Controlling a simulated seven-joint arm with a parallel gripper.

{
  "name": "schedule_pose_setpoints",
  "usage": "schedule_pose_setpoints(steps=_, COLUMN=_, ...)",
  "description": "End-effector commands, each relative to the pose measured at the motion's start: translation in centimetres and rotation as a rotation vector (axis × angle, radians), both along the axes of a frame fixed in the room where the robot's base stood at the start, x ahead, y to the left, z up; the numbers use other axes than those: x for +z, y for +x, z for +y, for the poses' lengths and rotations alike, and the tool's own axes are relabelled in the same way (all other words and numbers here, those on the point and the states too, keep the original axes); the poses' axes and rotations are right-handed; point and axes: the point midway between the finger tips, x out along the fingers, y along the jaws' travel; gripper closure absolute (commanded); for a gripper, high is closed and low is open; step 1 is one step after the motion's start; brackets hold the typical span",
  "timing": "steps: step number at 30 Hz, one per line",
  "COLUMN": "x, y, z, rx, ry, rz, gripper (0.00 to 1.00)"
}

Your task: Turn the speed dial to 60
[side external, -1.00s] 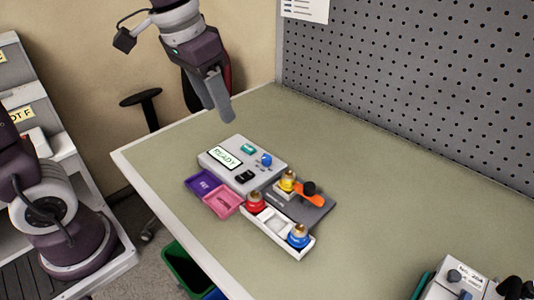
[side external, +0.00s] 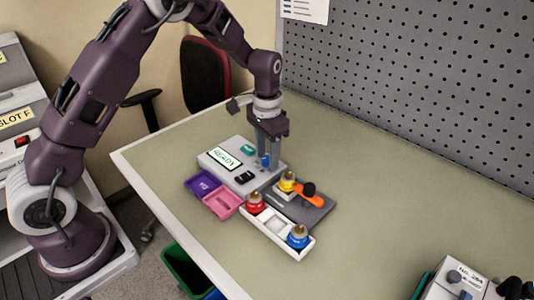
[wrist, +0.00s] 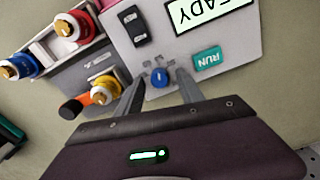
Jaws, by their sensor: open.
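The pump (side external: 222,166) is a light grey box on the table with a lit screen reading READY (side external: 226,158). The speed dial (wrist: 159,78) is a small blue knob with dark marks around it. Its exact setting is too small to read. My gripper (wrist: 155,92) is open, with one finger on each side of the dial. I cannot tell whether the fingers touch it. In the side view, my gripper (side external: 268,162) points down over the pump, and the dial (side external: 265,161) is partly hidden between its fingers.
A teal RUN button (wrist: 207,59) and a black rocker switch (wrist: 134,26) are near the dial. An orange lever with a black knob (side external: 309,189), a yellow-topped vial (side external: 287,182) and a white tray (side external: 273,240) with red and blue vials stand in front.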

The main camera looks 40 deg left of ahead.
Motion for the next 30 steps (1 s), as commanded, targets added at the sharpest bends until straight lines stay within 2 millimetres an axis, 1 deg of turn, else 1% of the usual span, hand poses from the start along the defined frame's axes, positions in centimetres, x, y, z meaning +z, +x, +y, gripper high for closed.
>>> schedule_pose_setpoints(steps=3, x=0.03, y=0.0, z=-0.01, rx=0.0, ry=0.0, rz=0.0, gripper=0.55)
schedule_pose_setpoints(steps=4, x=0.03, y=-0.01, z=-0.01, rx=0.0, ry=0.0, rz=0.0, gripper=0.59)
schedule_pose_setpoints(steps=10, x=0.06, y=-0.01, z=-0.01, rx=0.0, ry=0.0, rz=0.0, gripper=0.98)
schedule_pose_setpoints(steps=11, x=0.06, y=-0.01, z=-0.01, rx=0.0, ry=0.0, rz=0.0, gripper=1.0)
schedule_pose_setpoints(steps=20, x=0.09, y=-0.01, z=0.0, rx=0.024, ry=0.0, rz=0.0, gripper=1.0)
schedule_pose_setpoints(steps=26, x=0.07, y=-0.04, z=0.0, rx=0.124, ry=0.0, rz=0.001, gripper=1.0)
schedule_pose_setpoints(steps=30, x=0.07, y=-0.06, z=0.03, rx=0.234, ry=0.0, rz=0.002, gripper=1.0)
